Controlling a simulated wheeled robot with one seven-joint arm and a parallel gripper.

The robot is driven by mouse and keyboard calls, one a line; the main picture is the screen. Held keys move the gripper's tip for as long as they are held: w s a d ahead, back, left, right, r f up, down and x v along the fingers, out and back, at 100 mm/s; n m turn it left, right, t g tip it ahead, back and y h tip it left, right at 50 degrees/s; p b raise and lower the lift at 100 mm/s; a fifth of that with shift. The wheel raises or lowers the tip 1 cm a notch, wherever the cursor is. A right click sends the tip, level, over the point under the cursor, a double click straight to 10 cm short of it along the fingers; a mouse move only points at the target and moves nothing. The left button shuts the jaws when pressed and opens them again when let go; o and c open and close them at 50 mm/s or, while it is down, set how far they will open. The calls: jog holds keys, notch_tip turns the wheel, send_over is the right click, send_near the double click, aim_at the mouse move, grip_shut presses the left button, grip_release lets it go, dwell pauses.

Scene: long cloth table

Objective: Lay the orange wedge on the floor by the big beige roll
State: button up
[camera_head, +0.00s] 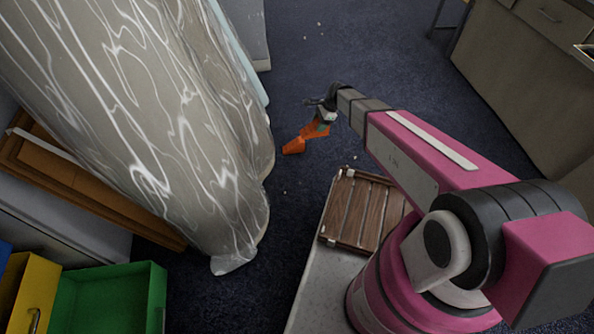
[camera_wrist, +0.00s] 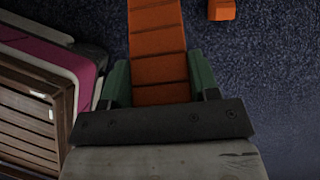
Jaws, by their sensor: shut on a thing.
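The big beige roll (camera_head: 150,110), wrapped in shiny clear film, fills the upper left of the head view. My gripper (camera_wrist: 161,80) is shut on an orange wedge (camera_wrist: 157,35), with a green finger on each side and the ridged wedge pointing away from the wrist. In the head view the held wedge (camera_head: 316,129) is a small orange shape below the wrist, right of the roll. A second orange piece (camera_wrist: 221,9) shows at the wrist view's top edge; it seems to be the lower orange shape (camera_head: 294,146) in the head view. The held wedge's height above the floor is unclear.
The dark blue carpet (camera_head: 330,50) is mostly clear around the gripper, with a few small pale bits. A brown slatted crate (camera_head: 331,225) stands beside my base. A green box (camera_head: 110,300) and a yellow box (camera_head: 38,280) are at lower left. Beige cabinets (camera_head: 510,90) line the right.

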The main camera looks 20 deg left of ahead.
jog(key=s+a+f, duration=0.5)
jog(key=s+f, duration=0.1)
jog(key=f, duration=0.3)
jog(key=s+a+f, duration=0.6)
jog(key=f, duration=0.4)
jog(key=shift+m, duration=0.4)
jog(key=shift+w+d+f, duration=0.55)
jog(key=shift+w+f, duration=1.2)
jog(key=shift+f, duration=0.15)
jog(key=shift+w+d+f, duration=0.55)
jog(key=shift+w+f, duration=1.25)
jog(key=shift+f, duration=0.05)
jog(key=shift+w+d+f, duration=0.55)
jog(key=shift+w+f, duration=1.2)
jog(key=shift+f, duration=0.15)
jog(key=shift+f, duration=0.1)
jog(key=o, duration=1.1)
jog(key=v, duration=1.2)
jog(key=shift+r, duration=0.3)
